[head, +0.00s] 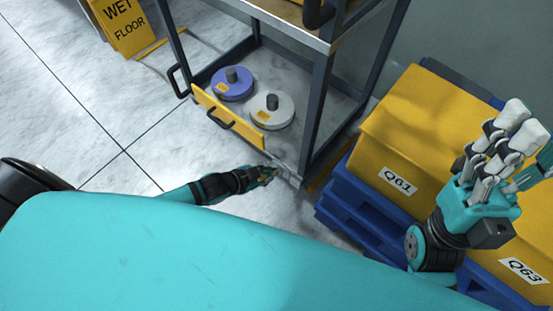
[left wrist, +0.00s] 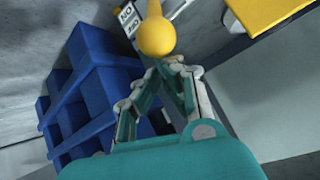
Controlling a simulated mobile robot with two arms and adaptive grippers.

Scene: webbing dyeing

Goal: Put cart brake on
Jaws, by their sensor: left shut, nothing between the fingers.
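The cart (head: 325,95) has a dark frame. Its brake is at the low near corner: a yellow round knob (left wrist: 156,37) shows large in the left wrist view. A white plate (left wrist: 128,18) with black lettering, partly hidden, is beside it. My left gripper (head: 268,174) is low at this corner in the head view. In the left wrist view its fingers (left wrist: 165,66) are shut and empty, with the tips right by the knob; I cannot tell whether they touch. My right gripper (head: 515,120) is raised above the yellow crates at the right, its finger opening unclear.
A purple reel (head: 232,82) and a white reel (head: 270,112) lie on the cart's lower shelf. A yellow crate (head: 415,120) sits on a blue pallet (head: 350,205) close right of the cart. A wet floor sign (head: 123,22) stands at upper left. Floor at left is clear.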

